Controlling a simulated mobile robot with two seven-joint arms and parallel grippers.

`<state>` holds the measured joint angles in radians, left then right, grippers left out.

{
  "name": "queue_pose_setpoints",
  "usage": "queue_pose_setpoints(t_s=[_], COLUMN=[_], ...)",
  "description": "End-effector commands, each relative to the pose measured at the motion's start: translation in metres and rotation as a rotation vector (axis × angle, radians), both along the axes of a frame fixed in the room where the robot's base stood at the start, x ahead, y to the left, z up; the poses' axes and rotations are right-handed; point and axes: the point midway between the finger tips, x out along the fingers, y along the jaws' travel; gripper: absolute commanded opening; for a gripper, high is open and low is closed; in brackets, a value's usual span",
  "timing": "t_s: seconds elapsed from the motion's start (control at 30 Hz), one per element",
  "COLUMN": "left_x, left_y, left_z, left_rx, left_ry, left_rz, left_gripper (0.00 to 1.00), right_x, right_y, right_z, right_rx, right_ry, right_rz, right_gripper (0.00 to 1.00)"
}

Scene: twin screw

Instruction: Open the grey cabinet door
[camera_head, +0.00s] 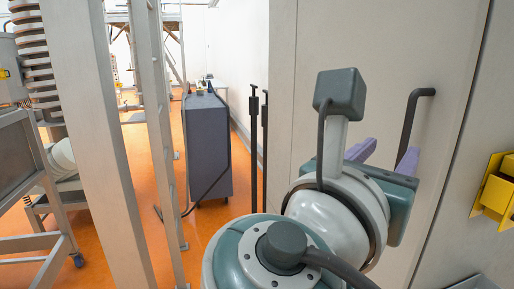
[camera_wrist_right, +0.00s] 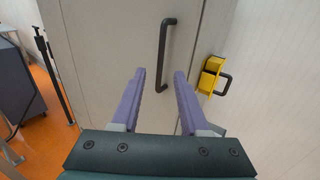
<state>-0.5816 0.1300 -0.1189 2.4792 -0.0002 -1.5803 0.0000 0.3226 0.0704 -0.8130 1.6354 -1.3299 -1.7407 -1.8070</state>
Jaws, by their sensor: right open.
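The grey cabinet door (camera_head: 385,60) fills the right half of the head view as a tall flat panel and appears closed. Its dark bar handle (camera_head: 413,125) is upright; in the right wrist view the handle (camera_wrist_right: 163,55) runs down to between the finger tips. My right gripper (camera_head: 385,157) has purple fingers pointing at the door. In the right wrist view its fingers (camera_wrist_right: 160,75) are apart, with the lower end of the handle showing between them. I cannot tell whether the handle lies between the fingers or beyond them. My left gripper is not in view.
A yellow bracket (camera_head: 493,187) is on the panel right of the door. A dark grey cart (camera_head: 208,148) and thin black posts (camera_head: 259,150) stand left of the door. A metal frame (camera_head: 95,130) rises at the left. Orange floor is open between them.

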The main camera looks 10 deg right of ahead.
Motion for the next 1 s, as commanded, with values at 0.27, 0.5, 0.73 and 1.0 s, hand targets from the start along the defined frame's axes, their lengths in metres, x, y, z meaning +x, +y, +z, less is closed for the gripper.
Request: queue_pose_setpoints(t_s=[0.27, 0.5, 0.73, 1.0], left_x=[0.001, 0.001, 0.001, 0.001], left_y=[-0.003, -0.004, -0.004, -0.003], left_z=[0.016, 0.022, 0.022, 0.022], left_rx=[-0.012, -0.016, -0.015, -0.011], left_ry=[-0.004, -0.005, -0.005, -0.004], left_rz=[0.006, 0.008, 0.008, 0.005], left_gripper=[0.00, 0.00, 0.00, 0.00], right_x=[0.031, 0.052, 0.056, 0.056], right_y=[-0.041, -0.067, -0.073, -0.073], right_z=[0.004, 0.002, 0.000, 0.000], right_rx=[0.000, 0.004, 0.007, 0.008], right_ry=[0.000, 0.001, 0.001, 0.001], right_rz=[-0.003, -0.001, -0.001, -0.001], right_gripper=[0.44, 0.44, 0.44, 0.30])
